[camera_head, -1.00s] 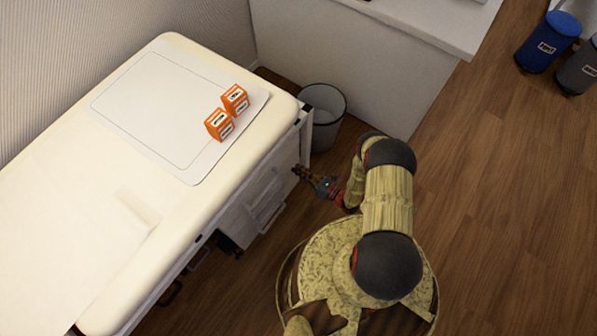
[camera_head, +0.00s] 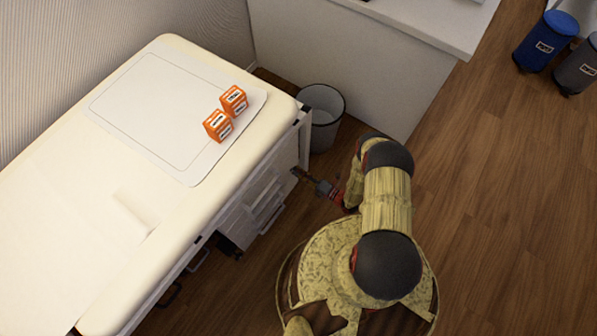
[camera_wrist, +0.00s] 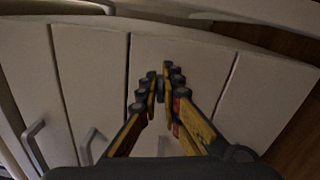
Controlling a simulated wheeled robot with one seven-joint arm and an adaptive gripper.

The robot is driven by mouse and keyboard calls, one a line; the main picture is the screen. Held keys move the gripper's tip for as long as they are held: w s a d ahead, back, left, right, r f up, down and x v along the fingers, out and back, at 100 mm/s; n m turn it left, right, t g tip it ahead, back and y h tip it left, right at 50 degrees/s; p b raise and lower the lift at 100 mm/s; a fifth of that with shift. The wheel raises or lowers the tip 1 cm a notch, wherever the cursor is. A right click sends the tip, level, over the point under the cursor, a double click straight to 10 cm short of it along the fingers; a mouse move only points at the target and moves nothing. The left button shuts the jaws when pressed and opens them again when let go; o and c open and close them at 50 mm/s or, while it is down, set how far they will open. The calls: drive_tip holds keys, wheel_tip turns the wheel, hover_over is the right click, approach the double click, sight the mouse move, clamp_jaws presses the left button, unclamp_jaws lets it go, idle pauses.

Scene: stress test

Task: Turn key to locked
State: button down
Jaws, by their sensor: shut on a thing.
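My gripper (camera_head: 296,172) is at the front of the white drawer cabinet (camera_head: 248,215) under the bed, near its upper right end. In the wrist view, the yellow and black fingers (camera_wrist: 161,78) close together against a pale drawer front (camera_wrist: 195,62). A small dark piece (camera_wrist: 160,88) shows between the fingertips; it looks like the key. Its shape, its lock and its angle are mostly hidden by the fingers. In the wrist view the cabinet front appears turned, with the drawers side by side.
Two orange boxes (camera_head: 218,126) (camera_head: 234,100) lie on a mat on the bed (camera_head: 75,215). Drawer handles (camera_wrist: 34,145) (camera_wrist: 90,145) stick out at left in the wrist view.

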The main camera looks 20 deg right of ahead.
drive_tip(key=shift+f+m, duration=0.15)
drive_tip(key=shift+m, duration=0.95)
drive_tip(key=c, duration=2)
unclamp_jaws()
drive_tip(key=v, duration=1.2)
